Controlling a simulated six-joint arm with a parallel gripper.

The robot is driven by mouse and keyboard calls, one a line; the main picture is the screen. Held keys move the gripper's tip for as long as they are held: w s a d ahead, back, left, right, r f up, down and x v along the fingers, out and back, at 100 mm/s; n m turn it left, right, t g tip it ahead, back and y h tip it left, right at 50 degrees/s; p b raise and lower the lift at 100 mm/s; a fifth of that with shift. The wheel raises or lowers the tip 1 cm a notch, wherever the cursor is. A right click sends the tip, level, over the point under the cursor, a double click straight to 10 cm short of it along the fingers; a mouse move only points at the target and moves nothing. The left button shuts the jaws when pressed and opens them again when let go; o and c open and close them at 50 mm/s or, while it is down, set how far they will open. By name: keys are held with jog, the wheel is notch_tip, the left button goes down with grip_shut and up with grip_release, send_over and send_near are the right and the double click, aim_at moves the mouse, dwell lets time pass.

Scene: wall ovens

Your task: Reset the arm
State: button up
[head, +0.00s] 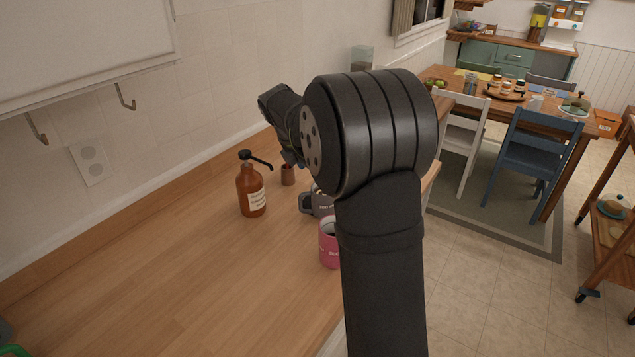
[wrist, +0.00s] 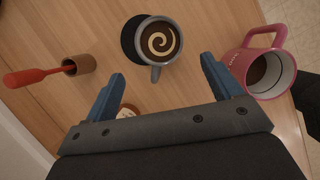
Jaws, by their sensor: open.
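My gripper (wrist: 162,68) is open in the wrist view, with its two blue fingers spread apart and nothing held between them. It hovers above the wooden counter (head: 180,270). A grey mug (wrist: 158,72) of coffee with a pale swirl shows just beyond the fingertips. A pink mug (wrist: 240,62) with dark liquid is to the right of the right finger. In the head view, my arm covers part of the pink mug (head: 327,245) and the grey mug (head: 307,203).
A brown pump bottle (head: 252,192) and a small brown cup (head: 288,176) stand on the counter. A red-handled utensil (wrist: 28,76) sticks out of the cup. A tiled wall (head: 225,95) borders the counter at left. Its front left area is mostly clear.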

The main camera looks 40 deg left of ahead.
jog(key=shift+v, duration=0.9)
jog(key=shift+f, duration=0.1)
jog(key=x, duration=1.2)
jog(key=shift+f, duration=0.2)
notch_tip(320, 180, up, 3)
jog(key=shift+f, duration=0.1)
jog(key=shift+r, duration=0.45)
jog(key=shift+f, duration=0.15)
